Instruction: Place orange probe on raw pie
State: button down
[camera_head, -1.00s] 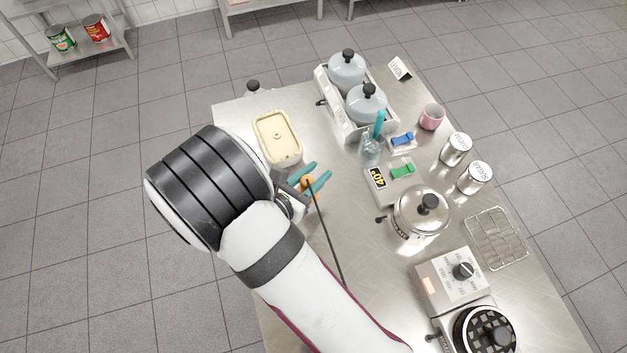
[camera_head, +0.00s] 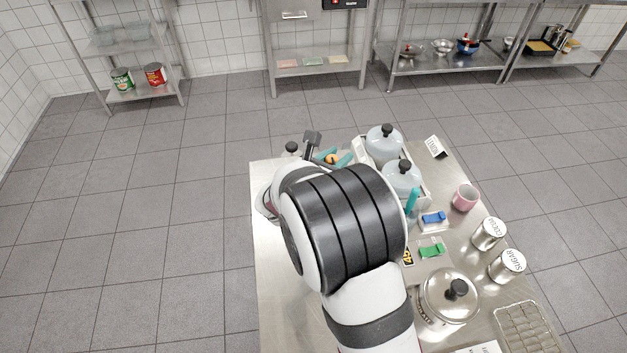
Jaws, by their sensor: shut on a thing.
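My gripper (camera_head: 334,158) has teal fingers and is shut on the orange probe (camera_head: 331,159). It holds the probe near the table's far edge, left of the blue-grey pots. Only a small orange part of the probe shows between the fingers. The raw pie, a cream rectangular dish seen earlier at the table's far left, is hidden behind my arm now. I cannot tell how high the probe is or where it is relative to the pie.
Two lidded pots (camera_head: 401,178) stand in a tray right of my gripper. A green clip (camera_head: 431,248), a blue clip (camera_head: 432,219), a pink cup (camera_head: 466,197), two canisters (camera_head: 507,266) and a steel pot (camera_head: 449,297) fill the table's right side.

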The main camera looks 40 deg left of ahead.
jog(key=a+f, duration=0.1)
jog(key=f, duration=0.1)
jog(key=s+a+f, duration=0.1)
jog(key=a+f, duration=0.3)
jog(key=shift+s+f, duration=0.2)
jog(key=shift+f, duration=0.35)
jog(key=c, duration=0.6)
grip_release()
jog(key=shift+f, duration=0.1)
